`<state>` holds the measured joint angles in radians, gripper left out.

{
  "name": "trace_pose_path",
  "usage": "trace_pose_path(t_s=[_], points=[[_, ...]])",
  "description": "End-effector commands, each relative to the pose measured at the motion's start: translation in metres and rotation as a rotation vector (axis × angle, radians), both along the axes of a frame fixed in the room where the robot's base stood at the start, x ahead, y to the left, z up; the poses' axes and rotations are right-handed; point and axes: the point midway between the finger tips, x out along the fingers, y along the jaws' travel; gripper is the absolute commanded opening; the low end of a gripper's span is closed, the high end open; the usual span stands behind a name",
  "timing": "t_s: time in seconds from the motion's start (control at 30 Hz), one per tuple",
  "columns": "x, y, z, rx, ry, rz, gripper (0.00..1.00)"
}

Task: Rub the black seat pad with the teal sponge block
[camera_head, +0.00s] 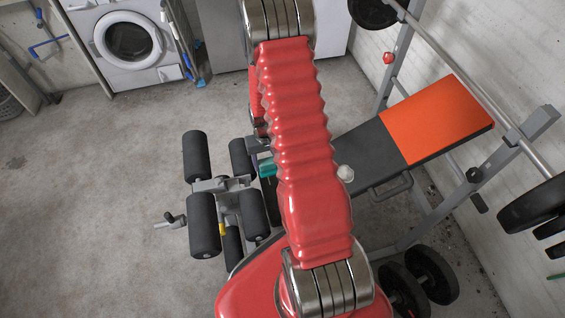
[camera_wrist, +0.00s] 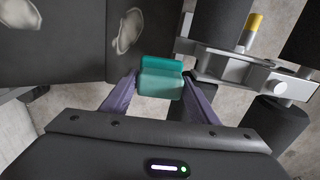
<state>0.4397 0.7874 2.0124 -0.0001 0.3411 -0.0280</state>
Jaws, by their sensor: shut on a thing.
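The black seat pad (camera_head: 365,152) lies on the bench right of my red arm, which hides part of it. A pale patch (camera_head: 345,173) shows on it. In the wrist view the dark pad (camera_wrist: 65,55) fills the upper left, with two pale greyish smudges, one at the far left (camera_wrist: 20,13) and one nearer the middle (camera_wrist: 128,30). My gripper (camera_wrist: 160,88) is shut on the teal sponge block (camera_wrist: 161,84), held between its purple fingers. The sponge (camera_head: 267,168) also shows left of my arm. It appears beside the pad's edge; I cannot tell its height.
An orange pad section (camera_head: 436,116) adjoins the black one. Foam rollers (camera_head: 203,222) on a metal frame stand left of my arm. A barbell (camera_head: 480,88) and weight plates (camera_head: 535,204) are at the right. A washing machine (camera_head: 128,45) stands at the back left; the left floor is clear.

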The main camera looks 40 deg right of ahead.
Motion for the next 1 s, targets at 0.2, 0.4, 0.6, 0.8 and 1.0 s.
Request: trace_pose_path(t_s=[0.2, 0.4, 0.6, 0.8, 1.0], points=[[0.046, 0.037, 0.055, -0.004, -0.008, 0.098, 0.36], [0.081, 0.084, 0.115, -0.002, -0.007, 0.198, 0.36], [0.104, 0.135, 0.178, -0.002, -0.008, 0.294, 0.36], [0.112, 0.183, 0.235, -0.002, -0.007, 0.375, 0.36], [0.112, 0.203, 0.260, 0.000, -0.002, 0.410, 0.36]])
